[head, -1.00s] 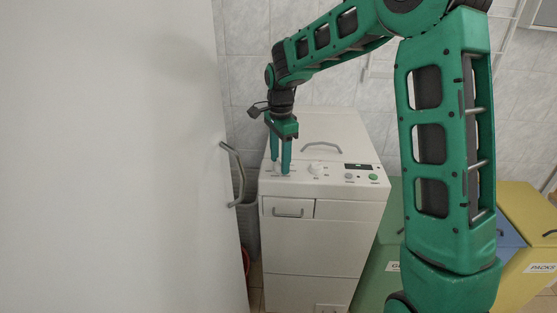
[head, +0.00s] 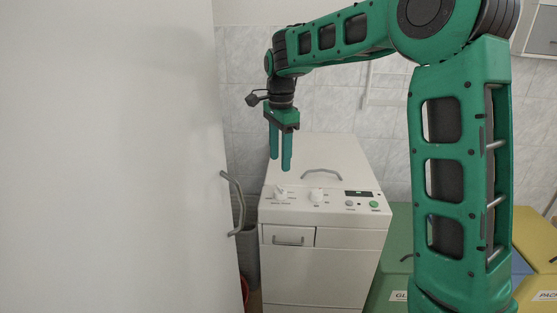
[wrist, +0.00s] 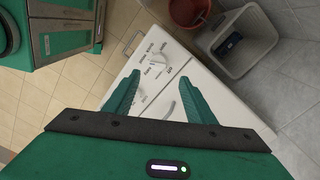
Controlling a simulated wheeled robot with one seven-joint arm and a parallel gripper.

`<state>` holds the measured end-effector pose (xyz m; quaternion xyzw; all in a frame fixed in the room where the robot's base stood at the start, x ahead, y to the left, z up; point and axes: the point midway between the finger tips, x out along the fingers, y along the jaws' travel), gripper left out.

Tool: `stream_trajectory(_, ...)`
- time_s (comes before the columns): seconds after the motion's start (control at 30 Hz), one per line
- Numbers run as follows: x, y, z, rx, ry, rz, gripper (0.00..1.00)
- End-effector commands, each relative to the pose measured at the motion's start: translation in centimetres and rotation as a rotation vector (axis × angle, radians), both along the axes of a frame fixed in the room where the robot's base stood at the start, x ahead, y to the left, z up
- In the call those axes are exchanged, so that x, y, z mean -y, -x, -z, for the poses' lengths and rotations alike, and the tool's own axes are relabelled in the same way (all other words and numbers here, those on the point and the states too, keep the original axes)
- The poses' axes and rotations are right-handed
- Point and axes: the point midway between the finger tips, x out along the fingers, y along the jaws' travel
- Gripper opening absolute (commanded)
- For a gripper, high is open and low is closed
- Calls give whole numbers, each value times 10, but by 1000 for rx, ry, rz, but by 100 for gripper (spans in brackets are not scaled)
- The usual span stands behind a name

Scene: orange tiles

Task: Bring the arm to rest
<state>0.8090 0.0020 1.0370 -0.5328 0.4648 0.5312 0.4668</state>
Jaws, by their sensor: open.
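My gripper (head: 280,165) is green and points down. It is open and empty, with a gap between its two fingers. In the head view it hangs above the left part of the white washing machine (head: 312,258), clear of the control panel. The panel has two white knobs, a small dark display and a green button (head: 374,204). In the wrist view both fingers (wrist: 160,92) spread apart over the white machine top, and nothing is between them. My arm is raised and bent, reaching from the right.
A large white door or panel (head: 110,160) with a grey handle (head: 233,203) fills the left. A grey bin (wrist: 236,42) and a red bucket (wrist: 189,10) stand beside the machine. Green (head: 388,290) and yellow (head: 534,240) bins stand at the right. A tiled wall is behind.

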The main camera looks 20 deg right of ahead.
Motion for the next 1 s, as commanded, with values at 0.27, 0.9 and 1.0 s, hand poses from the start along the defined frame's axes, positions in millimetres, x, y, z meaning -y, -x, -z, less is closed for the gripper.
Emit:
stream_trajectory(0.27,2,2,0,0,2,-4,50)
stream_trajectory(0.9,162,236,5,-42,79,-520,50)
stream_trajectory(1.0,174,284,18,-41,61,-619,50)
